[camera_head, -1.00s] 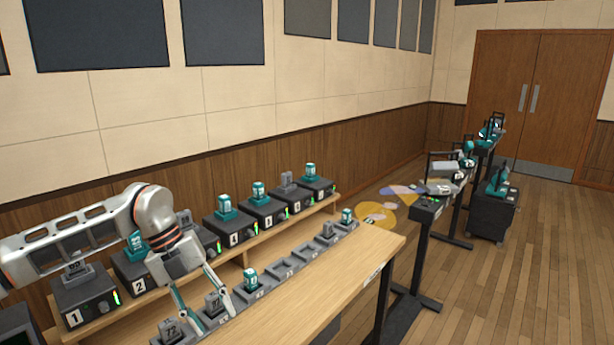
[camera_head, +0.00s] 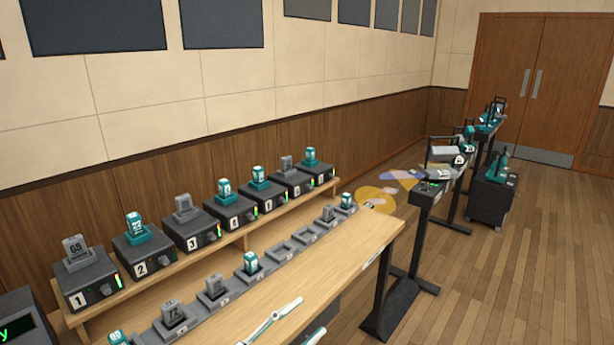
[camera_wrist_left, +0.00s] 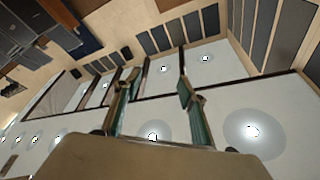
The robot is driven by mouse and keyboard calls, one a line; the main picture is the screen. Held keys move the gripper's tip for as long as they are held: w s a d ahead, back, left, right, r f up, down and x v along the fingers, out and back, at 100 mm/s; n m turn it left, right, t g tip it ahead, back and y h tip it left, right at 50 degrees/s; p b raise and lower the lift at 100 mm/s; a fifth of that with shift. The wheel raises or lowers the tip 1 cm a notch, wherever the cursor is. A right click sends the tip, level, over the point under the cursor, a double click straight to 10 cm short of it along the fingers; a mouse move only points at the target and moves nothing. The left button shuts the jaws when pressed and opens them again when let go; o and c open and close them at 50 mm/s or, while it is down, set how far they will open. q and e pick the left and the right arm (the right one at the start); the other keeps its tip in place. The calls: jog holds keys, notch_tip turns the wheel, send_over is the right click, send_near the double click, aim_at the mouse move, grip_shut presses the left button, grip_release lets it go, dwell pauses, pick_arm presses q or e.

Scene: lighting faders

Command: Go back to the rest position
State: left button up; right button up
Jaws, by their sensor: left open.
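My left gripper (camera_head: 309,316) shows only by its fingers at the bottom edge of the head view, over the front of the wooden table (camera_head: 352,262). The fingers are apart with nothing between them. In the left wrist view the gripper (camera_wrist_left: 158,84) is also open and empty, with the ceiling and its round lights behind it. The rest of my left arm is out of the head view. My right gripper is not in view.
Numbered black boxes with teal or grey blocks, such as box 1 (camera_head: 86,281), stand on a raised shelf. A grey slotted rail (camera_head: 281,254) with several blocks lies on the table. Black stands (camera_head: 408,270) are to the right.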

pick_arm(q)
jog(key=s+a+f+n+t+y, duration=0.1)
jog(key=s+a+f+n+y, duration=0.1)
jog(key=a+f+n+y, duration=0.55)
jog(key=s+a+f+n+t+y, duration=0.1)
jog(key=s+a+f+n+y, duration=0.3)
jog(key=f, duration=0.6)
jog(key=s+a+f+n+g+y, duration=0.2)
jog(key=s+a+f+g+y, duration=0.1)
jog(key=s+a+f, duration=0.6)
notch_tip(320, 180, down, 4)
jog(key=shift+s+r+g, duration=0.2)
jog(key=shift+s+g, duration=0.4)
jog(key=shift+s, duration=0.45)
jog(key=shift+d, duration=0.1)
